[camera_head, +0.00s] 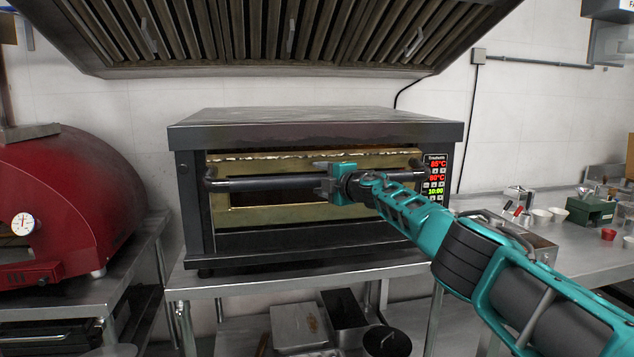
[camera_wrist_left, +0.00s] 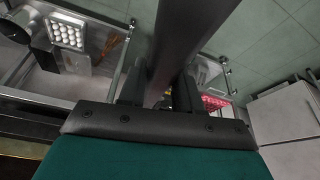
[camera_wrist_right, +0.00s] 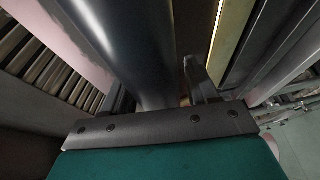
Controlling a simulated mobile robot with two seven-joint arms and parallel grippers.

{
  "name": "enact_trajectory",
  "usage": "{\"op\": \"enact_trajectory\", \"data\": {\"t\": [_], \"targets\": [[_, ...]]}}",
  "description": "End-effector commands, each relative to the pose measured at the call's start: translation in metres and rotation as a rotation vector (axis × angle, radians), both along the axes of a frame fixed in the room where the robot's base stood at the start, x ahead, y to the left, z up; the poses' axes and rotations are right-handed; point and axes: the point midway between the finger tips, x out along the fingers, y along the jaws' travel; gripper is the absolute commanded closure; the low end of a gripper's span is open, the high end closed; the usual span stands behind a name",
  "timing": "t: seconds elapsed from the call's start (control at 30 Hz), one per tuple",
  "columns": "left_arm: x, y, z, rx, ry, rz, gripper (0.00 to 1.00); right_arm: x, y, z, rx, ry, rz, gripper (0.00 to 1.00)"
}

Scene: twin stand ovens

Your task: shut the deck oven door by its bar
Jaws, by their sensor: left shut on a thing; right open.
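The deck oven (camera_head: 320,130) stands on a steel stand in the head view. Its brass-coloured door (camera_head: 285,205) looks near upright in the front; I cannot tell how far open it is. The dark bar (camera_head: 265,183) runs across the door. My right gripper (camera_head: 328,184) is at the bar's middle, its jaws open. In the right wrist view the bar (camera_wrist_right: 125,45) passes between the fingers (camera_wrist_right: 165,98). My left gripper is out of the head view. In the left wrist view its fingers (camera_wrist_left: 160,95) are shut on a dark bar (camera_wrist_left: 180,35); I cannot tell which bar.
A red domed oven (camera_head: 70,200) stands at the left. The oven control panel (camera_head: 436,175) is beside the door. A vent hood (camera_head: 280,35) hangs above. Pans (camera_head: 345,310) lie on the shelf below. A counter (camera_head: 560,240) with small bowls is at the right.

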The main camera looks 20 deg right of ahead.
Motion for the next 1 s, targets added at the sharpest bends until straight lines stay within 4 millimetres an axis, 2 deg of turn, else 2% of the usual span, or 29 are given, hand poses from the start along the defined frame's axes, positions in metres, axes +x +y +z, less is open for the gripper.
{"op": "enact_trajectory", "data": {"t": [0.47, 0.7, 0.83, 1.0], "targets": [[0.0, 0.0, 0.003, -0.001, -0.002, 0.0, 1.0, -0.01, -0.006, 0.007, -0.011, -0.005, -0.005, 0.41], [0.0, 0.0, 0.005, -0.001, -0.002, 0.0, 1.0, -0.024, -0.004, 0.002, -0.004, 0.001, 0.002, 0.41], [0.0, 0.0, 0.013, -0.001, -0.002, 0.0, 1.0, -0.034, -0.006, 0.009, -0.006, -0.004, 0.001, 0.41], [0.0, 0.0, 0.019, 0.0, -0.002, 0.0, 1.0, -0.051, -0.008, 0.007, -0.001, 0.0, 0.001, 0.41]]}}
